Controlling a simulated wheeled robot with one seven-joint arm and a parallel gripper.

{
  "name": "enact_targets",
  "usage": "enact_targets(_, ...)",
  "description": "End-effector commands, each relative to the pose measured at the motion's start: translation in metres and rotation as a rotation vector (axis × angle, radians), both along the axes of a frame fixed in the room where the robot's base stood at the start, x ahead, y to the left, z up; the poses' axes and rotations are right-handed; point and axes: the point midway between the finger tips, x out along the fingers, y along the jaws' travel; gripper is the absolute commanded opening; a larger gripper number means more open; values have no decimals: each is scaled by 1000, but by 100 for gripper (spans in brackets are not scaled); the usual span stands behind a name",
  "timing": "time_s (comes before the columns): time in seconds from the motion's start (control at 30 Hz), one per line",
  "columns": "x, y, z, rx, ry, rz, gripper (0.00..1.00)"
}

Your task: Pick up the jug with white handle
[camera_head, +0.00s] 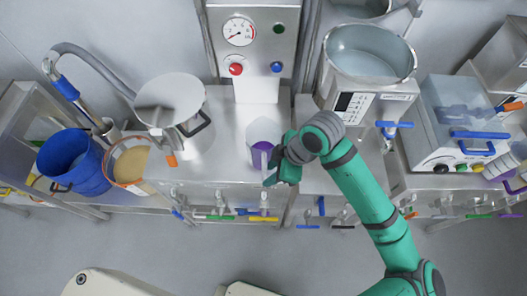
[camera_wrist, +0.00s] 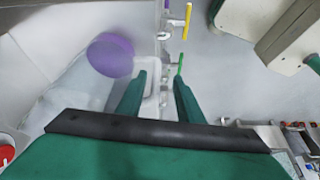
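The jug (camera_head: 263,135) is clear with a purple round patch and stands on the steel bench, just left of my gripper (camera_head: 277,176) in the head view. In the wrist view the jug (camera_wrist: 75,85) lies left of the fingers, with its purple part (camera_wrist: 110,54) near their tips. Its white handle (camera_wrist: 151,100) shows between the two fingers, closer to the left one. My gripper (camera_wrist: 160,80) is open, with a gap visible between the fingers. My arm hides the jug's right side in the head view.
A blue bucket (camera_head: 72,160), a tan-filled container (camera_head: 128,163) and a round steel lid (camera_head: 170,100) stand to the left. A steel pot (camera_head: 368,55) stands behind right. Valves with coloured handles (camera_head: 264,218) line the bench front.

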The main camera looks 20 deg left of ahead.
Motion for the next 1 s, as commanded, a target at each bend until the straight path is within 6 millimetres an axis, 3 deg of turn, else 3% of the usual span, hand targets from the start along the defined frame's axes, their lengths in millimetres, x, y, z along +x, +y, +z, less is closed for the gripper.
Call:
enact_targets(0.3, 3, 18, -36, 1, 3, -1, 33)
enact_targets(0.6, 3, 20, -41, 0, 0, -1, 33)
enact_targets(0.77, 3, 20, -40, 0, 0, -1, 0)
enact_targets(1.0, 3, 20, -40, 1, 0, -1, 0)
